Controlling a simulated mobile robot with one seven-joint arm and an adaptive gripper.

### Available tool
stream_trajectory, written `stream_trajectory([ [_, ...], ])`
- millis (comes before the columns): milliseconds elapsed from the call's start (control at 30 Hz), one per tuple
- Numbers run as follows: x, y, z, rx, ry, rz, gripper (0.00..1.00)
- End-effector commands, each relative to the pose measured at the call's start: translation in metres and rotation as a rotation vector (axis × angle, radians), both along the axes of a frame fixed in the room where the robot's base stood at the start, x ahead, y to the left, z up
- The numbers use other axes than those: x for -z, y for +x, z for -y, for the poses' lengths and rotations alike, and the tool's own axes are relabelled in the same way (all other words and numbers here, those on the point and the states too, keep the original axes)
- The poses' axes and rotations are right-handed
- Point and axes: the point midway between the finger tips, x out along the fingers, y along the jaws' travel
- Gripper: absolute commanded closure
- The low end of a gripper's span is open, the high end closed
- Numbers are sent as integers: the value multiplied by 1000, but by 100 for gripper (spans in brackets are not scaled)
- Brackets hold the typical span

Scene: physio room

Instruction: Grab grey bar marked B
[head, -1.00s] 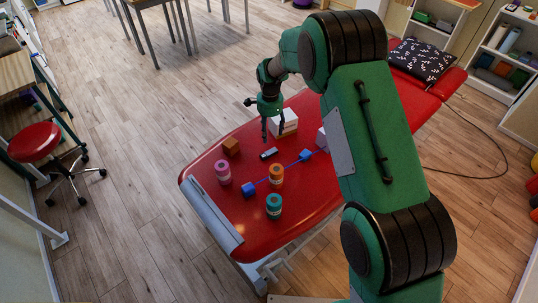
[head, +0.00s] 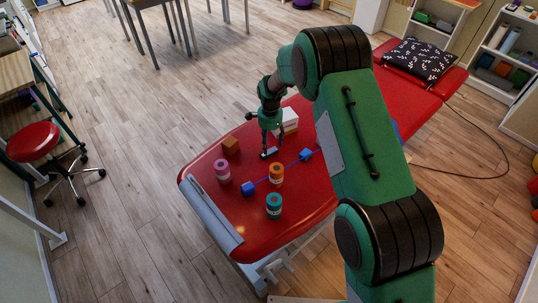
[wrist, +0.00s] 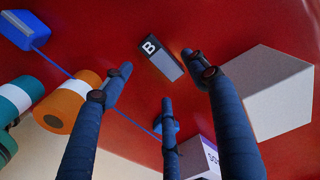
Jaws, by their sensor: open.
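The grey bar marked B (wrist: 166,66) lies on the red table, with a dark end carrying a white B. It also shows in the head view (head: 270,153), partly hidden by my fingers. My gripper (head: 272,146) is over the bar, pointing down. In the wrist view my gripper (wrist: 158,68) has its fingers spread, with the bar showing between and beyond the tips. It is open and holds nothing. I cannot tell the exact height of the tips above the table.
A white box (head: 290,118) stands close behind the gripper. A brown cube (head: 231,146), a pink roll (head: 222,170), an orange roll (head: 276,174) and a teal roll (head: 273,206) stand around. Blue blocks (head: 249,188) joined by a cord lie in front.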

Motion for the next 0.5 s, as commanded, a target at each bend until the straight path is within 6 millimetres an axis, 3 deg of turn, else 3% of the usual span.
stream_trajectory([
  [500,8,0,0,0,1,1,41],
])
